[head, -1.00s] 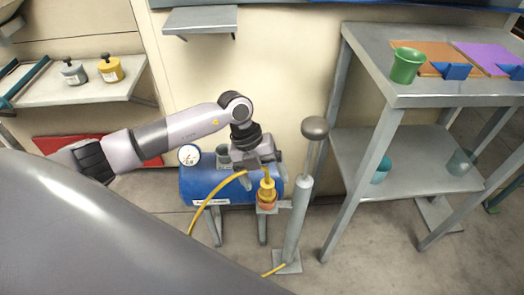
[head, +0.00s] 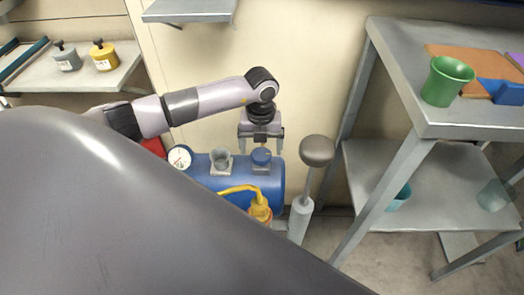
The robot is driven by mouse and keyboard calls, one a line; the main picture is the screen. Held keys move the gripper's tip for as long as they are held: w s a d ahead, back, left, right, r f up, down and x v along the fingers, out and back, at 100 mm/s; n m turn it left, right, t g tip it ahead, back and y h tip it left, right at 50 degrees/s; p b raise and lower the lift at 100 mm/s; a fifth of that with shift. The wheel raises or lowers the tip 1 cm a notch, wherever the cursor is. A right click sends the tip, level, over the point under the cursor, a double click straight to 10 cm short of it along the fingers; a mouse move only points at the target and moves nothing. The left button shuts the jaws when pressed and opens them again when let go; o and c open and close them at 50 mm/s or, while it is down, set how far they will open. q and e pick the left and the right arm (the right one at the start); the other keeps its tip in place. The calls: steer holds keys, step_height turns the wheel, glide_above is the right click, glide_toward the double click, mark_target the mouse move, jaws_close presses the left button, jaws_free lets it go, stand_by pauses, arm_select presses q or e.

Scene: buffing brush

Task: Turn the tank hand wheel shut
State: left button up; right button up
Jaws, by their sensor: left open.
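The blue tank (head: 232,181) lies on its side near the wall. My left gripper (head: 261,146) is open and empty, pointing down, with one finger on each side of the knob in the picture. Its fingertips look level with the knob's top or slightly above it; I cannot tell if they touch. My right gripper is not in view.
A gauge (head: 180,157) and a grey cup-like fitting (head: 221,161) are on the tank's left part. In front are a yellow hose fitting (head: 260,207) and a grey post with a round knob (head: 317,151). A metal table (head: 412,65) stands right.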

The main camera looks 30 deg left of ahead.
arm_select(q)
steer(key=shift+f, duration=1.05)
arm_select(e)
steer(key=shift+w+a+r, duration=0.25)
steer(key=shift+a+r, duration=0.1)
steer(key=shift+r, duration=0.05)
arm_select(q)
steer(key=c, duration=1)
steer(key=shift+c, duration=0.2)
